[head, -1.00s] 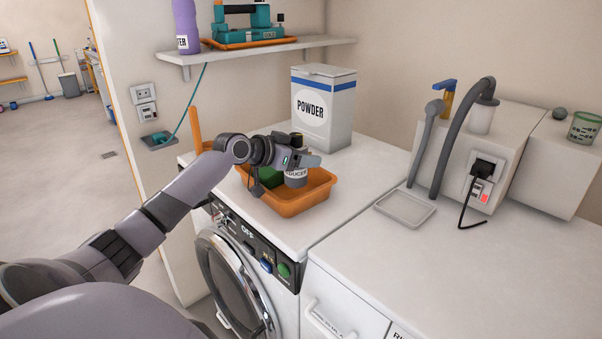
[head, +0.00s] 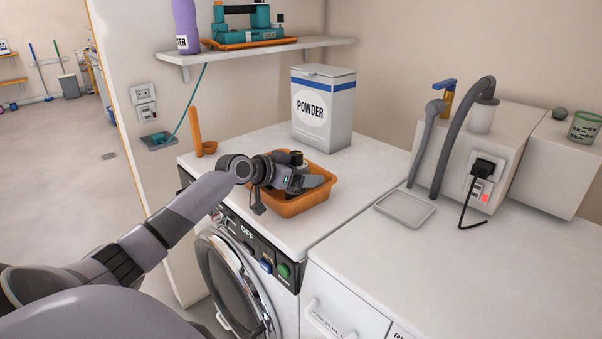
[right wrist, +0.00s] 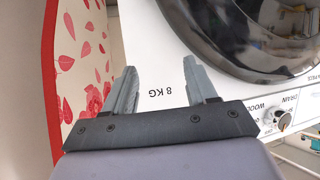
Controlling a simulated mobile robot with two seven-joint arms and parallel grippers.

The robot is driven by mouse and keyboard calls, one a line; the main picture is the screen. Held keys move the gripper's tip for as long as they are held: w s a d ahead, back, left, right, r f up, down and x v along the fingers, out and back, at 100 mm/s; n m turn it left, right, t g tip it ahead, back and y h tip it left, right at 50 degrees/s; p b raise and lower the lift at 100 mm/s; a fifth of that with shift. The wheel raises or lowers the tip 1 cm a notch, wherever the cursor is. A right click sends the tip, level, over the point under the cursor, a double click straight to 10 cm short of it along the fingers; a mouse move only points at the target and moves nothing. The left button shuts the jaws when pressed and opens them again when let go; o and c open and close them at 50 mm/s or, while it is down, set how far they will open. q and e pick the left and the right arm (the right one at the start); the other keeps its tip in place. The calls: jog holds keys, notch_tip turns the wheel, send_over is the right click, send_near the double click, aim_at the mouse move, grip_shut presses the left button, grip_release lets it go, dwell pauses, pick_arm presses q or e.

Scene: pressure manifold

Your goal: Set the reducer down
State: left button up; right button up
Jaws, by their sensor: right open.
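My left gripper (head: 312,184) is down in the orange tray (head: 292,209) on top of the washing machine. The reducer is mostly hidden behind the gripper and the tray's front wall; only a dark and yellowish top (head: 296,157), which seems to be its own, shows above the fingers. Its label is out of sight. I cannot tell whether the fingers are shut on it or whether its base touches the tray floor. My right gripper (right wrist: 159,76) is open and empty in the right wrist view, in front of a white machine panel marked 8 KG (right wrist: 168,91).
A powder box (head: 323,120) stands behind the tray, and an orange-brown handled item (head: 196,130) stands at the back left. A shallow grey dish (head: 405,208) lies on the right counter. A shelf (head: 255,52) hangs above. The counter front right is clear.

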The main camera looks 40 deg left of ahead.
pick_arm(q)
jog(key=shift+r, duration=0.15)
jog(key=shift+s, duration=0.15)
notch_tip(320, 180, up, 4)
send_over(272, 201)
jog(key=shift+w+a, duration=0.2)
jog(key=shift+a, duration=0.1)
jog(key=shift+v, duration=1.05)
jog(key=shift+s, duration=0.1)
